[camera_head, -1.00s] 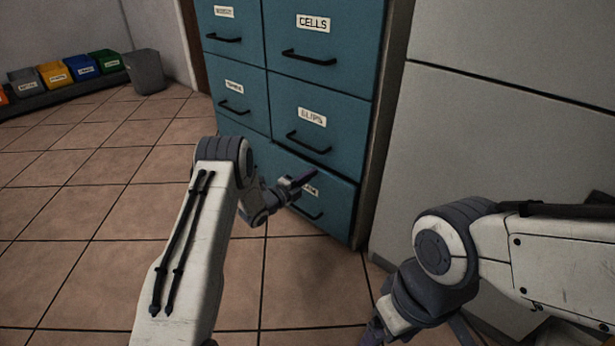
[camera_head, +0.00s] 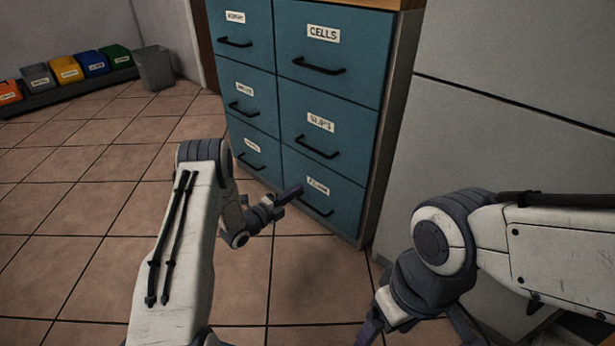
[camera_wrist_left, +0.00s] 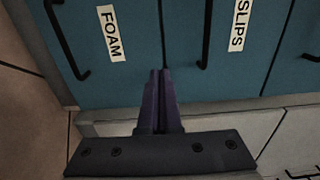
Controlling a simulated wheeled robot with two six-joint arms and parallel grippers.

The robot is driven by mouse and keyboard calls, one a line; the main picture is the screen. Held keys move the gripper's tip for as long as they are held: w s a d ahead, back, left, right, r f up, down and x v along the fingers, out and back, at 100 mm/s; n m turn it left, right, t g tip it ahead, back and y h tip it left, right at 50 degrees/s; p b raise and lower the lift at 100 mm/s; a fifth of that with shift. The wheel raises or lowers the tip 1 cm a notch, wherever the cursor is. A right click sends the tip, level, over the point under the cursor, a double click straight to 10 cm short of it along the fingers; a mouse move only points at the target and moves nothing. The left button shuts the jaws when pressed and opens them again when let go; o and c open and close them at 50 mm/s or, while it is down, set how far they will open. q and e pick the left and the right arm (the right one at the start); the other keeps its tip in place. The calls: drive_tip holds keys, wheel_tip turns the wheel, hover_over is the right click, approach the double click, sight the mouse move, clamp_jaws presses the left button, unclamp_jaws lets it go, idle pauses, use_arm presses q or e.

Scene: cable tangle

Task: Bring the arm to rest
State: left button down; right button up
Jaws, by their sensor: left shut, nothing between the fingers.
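My left arm comes in from the lower left in the head view. Its gripper (camera_head: 291,193) is in front of the lower drawers of a teal cabinet (camera_head: 372,122). In the left wrist view the two purple fingers of the left gripper (camera_wrist_left: 159,75) lie together, shut with nothing between them. They point toward the drawer fronts labelled FOAM (camera_wrist_left: 111,33) and SLIPS (camera_wrist_left: 238,25). My right arm comes in from the right, and its gripper (camera_head: 368,332) is at the bottom edge, mostly cut off, so its jaws cannot be judged.
The cabinet has several closed drawers with black handles. A grey panelled surface (camera_head: 510,130) stands to its right. Coloured bins (camera_head: 68,70) and a grey waste bin (camera_head: 155,68) are far left. The tiled floor (camera_head: 75,215) is clear at left.

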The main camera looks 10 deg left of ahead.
use_arm(q)
drive_tip(key=s+d+r+n+g+y+p, duration=0.35)
drive_tip(key=d+r, duration=0.35)
drive_tip(key=r, duration=0.3)
drive_tip(key=s+d+r+n+g+y+p, duration=0.2)
drive_tip(key=s+d+r+n+g+p, duration=0.25)
drive_tip(key=d+r, duration=0.4)
drive_tip(key=s+r+n+g+y+p, duration=0.1)
drive_tip(key=s+r+n+g+p, duration=0.3)
drive_tip(key=s, duration=0.8)
drive_tip(key=s+d+r+n+g+y, duration=0.15)
drive_tip(key=s+r, duration=0.35)
drive_tip(key=s, duration=0.7)
drive_tip(key=s+r+n+g+p, duration=0.25)
drive_tip(key=s+r, duration=0.25)
drive_tip(key=s, duration=0.7)
wheel_tip(320, 180, up, 38)
drive_tip(key=p, duration=3.6)
drive_tip(key=shift+w+a+f+n+p, duration=0.15)
drive_tip(key=shift+w+f+n+p, duration=0.15)
drive_tip(key=shift+p, duration=0.1)
